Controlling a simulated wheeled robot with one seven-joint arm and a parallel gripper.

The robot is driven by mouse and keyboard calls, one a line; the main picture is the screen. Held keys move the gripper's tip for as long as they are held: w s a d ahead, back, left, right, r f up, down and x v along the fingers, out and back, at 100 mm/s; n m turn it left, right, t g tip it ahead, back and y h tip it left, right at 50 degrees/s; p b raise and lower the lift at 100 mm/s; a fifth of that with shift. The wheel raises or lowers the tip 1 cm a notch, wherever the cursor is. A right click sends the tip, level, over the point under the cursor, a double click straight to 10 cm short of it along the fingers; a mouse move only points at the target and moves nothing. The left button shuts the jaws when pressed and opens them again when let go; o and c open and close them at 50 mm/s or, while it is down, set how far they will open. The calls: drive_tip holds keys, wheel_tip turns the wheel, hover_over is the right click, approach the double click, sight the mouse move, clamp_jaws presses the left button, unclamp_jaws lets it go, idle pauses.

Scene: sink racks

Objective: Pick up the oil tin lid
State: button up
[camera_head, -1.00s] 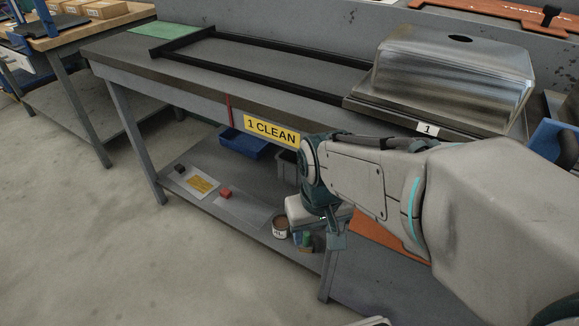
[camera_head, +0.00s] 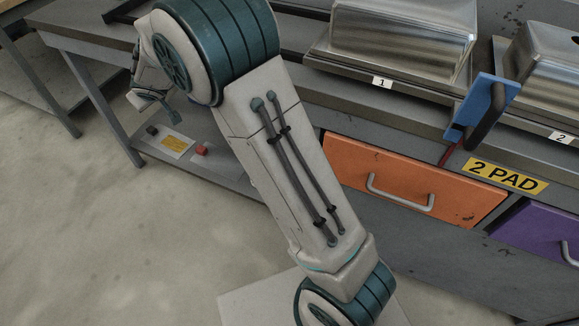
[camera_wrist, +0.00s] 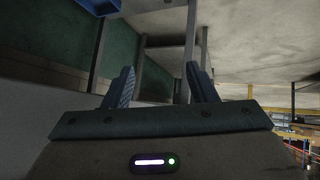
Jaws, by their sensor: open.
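My gripper shows in the wrist view (camera_wrist: 163,85) with its two fingers apart and nothing between them. In the head view it hangs at the upper left (camera_head: 155,104), partly hidden by my own arm, in front of the long workbench. I cannot make out the oil tin lid in either view. My arm covers much of the lower shelf, where a small tin stood in the earlier head view.
On the lower shelf (camera_head: 222,176) lie a yellow-labelled sheet (camera_head: 174,143), a red block (camera_head: 201,150) and a dark block (camera_head: 151,130). Steel covers (camera_head: 400,40) stand on the bench. An orange drawer (camera_head: 410,182) and a purple drawer (camera_head: 545,232) are at right. Floor at left is clear.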

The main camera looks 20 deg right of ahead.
drive_tip(key=w+a+f+n+y, duration=0.3)
drive_tip(key=w+a+f, duration=0.2)
drive_tip(key=a+f, duration=0.15)
wheel_tip(320, 180, down, 9)
drive_tip(key=w+n+g, duration=0.2)
drive_tip(key=n, duration=0.2)
drive_tip(key=d+f+n+g+h+b, duration=0.2)
drive_tip(key=d+f, duration=0.6)
drive_tip(key=d, duration=0.2)
drive_tip(key=d+f+n+g+h+b, duration=0.1)
drive_tip(key=d+f+n+g+h, duration=0.1)
drive_tip(key=d+f, duration=0.8)
drive_tip(key=s+d+f+n+g+h+b, duration=0.1)
drive_tip(key=s+d+f+g+h+b, duration=0.15)
drive_tip(key=d, duration=0.85)
drive_tip(key=s+d+f+g+h+b, duration=0.1)
drive_tip(key=s+d+h, duration=0.15)
drive_tip(key=d, duration=0.75)
drive_tip(key=shift+t, duration=0.25)
drive_tip(key=b+x, duration=0.2)
drive_tip(key=x, duration=0.5)
drive_tip(key=shift+s+f, duration=0.1)
drive_tip(key=shift+s, duration=0.1)
drive_tip(key=shift+s+b+x, duration=0.15)
drive_tip(key=shift+b+x, duration=0.75)
drive_tip(key=shift+x, duration=0.6)
drive_tip(key=shift+s+b+x, duration=0.15)
drive_tip(key=shift+b+x, duration=0.7)
drive_tip(key=shift+x, duration=0.65)
drive_tip(key=shift+d, duration=0.2)
